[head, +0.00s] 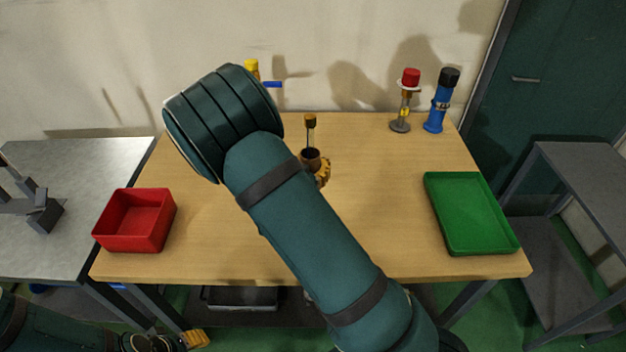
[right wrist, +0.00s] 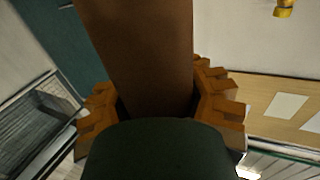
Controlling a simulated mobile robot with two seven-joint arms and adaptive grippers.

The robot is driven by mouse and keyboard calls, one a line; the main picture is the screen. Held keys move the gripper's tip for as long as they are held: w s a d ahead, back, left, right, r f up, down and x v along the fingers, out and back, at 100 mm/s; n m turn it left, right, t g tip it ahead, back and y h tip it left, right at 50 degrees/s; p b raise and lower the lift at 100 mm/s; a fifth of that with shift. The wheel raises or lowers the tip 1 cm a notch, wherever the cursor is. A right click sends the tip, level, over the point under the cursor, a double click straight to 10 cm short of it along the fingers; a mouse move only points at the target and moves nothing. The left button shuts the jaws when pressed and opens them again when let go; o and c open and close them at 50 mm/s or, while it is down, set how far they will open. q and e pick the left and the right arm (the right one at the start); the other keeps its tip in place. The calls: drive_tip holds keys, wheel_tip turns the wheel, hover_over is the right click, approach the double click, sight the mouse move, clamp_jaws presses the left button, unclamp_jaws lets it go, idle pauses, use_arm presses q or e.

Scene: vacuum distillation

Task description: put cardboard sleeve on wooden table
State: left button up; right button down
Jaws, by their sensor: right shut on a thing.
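The cardboard sleeve (head: 310,156) is a brown tube with a dark open top, seen near the middle of the head view. My right gripper (head: 322,172) is shut on it, mostly hidden behind my right arm. In the right wrist view the sleeve (right wrist: 145,50) fills the space between the orange fingers of the gripper (right wrist: 160,108). The wooden table (head: 370,230) lies below; I cannot tell whether the sleeve touches it. My left gripper (head: 195,339) is low at the bottom left, with only its orange fingertips clear.
A red bin (head: 135,222) stands at the table's left and a green tray (head: 470,215) at its right. A brown-topped glass piece (head: 311,125) is just behind the sleeve.

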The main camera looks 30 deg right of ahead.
drive_tip(key=shift+f+b, duration=0.45)
drive_tip(key=shift+f, duration=2.7)
drive_tip(key=shift+f, duration=0.15)
drive_tip(key=shift+c, duration=2.4)
unclamp_jaws()
drive_tip(key=shift+r, duration=0.25)
drive_tip(key=v, duration=1.2)
drive_tip(key=shift+f, duration=0.1)
